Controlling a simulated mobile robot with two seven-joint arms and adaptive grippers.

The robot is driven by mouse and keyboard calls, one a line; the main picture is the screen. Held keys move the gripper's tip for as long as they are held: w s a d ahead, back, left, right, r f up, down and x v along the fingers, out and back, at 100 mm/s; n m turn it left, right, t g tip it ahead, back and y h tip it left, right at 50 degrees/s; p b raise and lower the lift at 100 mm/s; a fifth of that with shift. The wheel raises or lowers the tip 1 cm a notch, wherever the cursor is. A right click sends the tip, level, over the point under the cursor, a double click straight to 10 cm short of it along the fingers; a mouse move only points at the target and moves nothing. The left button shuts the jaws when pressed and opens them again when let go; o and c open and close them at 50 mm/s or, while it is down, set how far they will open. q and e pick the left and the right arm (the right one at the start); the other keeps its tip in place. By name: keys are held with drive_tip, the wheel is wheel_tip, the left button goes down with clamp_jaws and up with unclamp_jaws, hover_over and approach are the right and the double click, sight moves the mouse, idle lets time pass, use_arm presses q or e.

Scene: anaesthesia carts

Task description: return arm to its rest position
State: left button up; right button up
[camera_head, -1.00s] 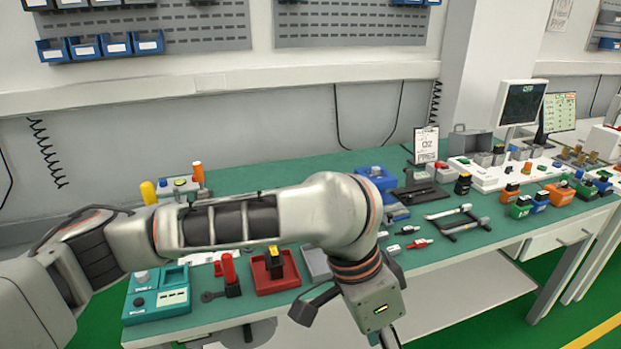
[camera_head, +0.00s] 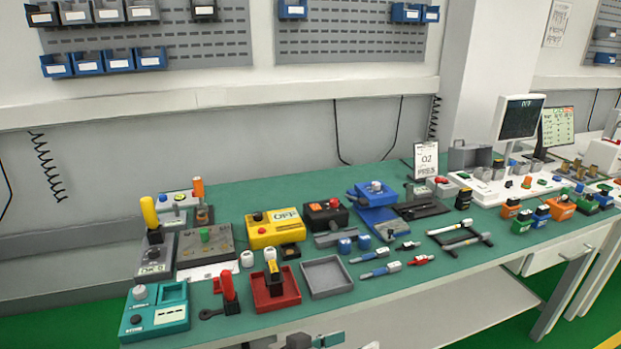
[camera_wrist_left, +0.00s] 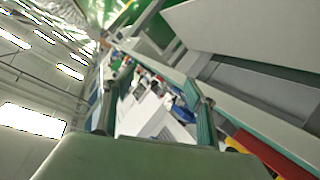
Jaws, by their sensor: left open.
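My left gripper (camera_wrist_left: 153,95) shows in the left wrist view with its two fingers apart and nothing between them. Beyond the fingers, the view is tilted and shows a bench edge with small blurred things. In the head view, the left arm no longer crosses the workbench (camera_head: 420,290). A dark and grey part, likely of my arm, shows at the bottom edge below the bench front. My right gripper is in neither view.
The green bench holds a teal box (camera_head: 155,312), a yellow box (camera_head: 273,228), a red tray (camera_head: 275,288), a grey tray (camera_head: 327,277) and blue-handled tools (camera_head: 375,271). A monitor (camera_head: 521,118) stands at the right.

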use_arm(q)
drive_tip(key=s+a+f+t+y, duration=0.1)
drive_tip(key=s+a+f+y, duration=0.2)
drive_tip(key=a+f, duration=0.3)
drive_tip(key=s+a+f+t+y, duration=0.1)
drive_tip(key=s+a+f, duration=0.5)
drive_tip(key=a, duration=0.7)
drive_tip(key=s+a+f+t+y, duration=0.1)
drive_tip(key=s+a+f+y, duration=0.3)
drive_tip(key=a+f, duration=0.4)
drive_tip(key=shift+s+a+n+y, duration=0.3)
drive_tip(key=shift+a+n, duration=0.1)
drive_tip(key=shift+a, duration=0.35)
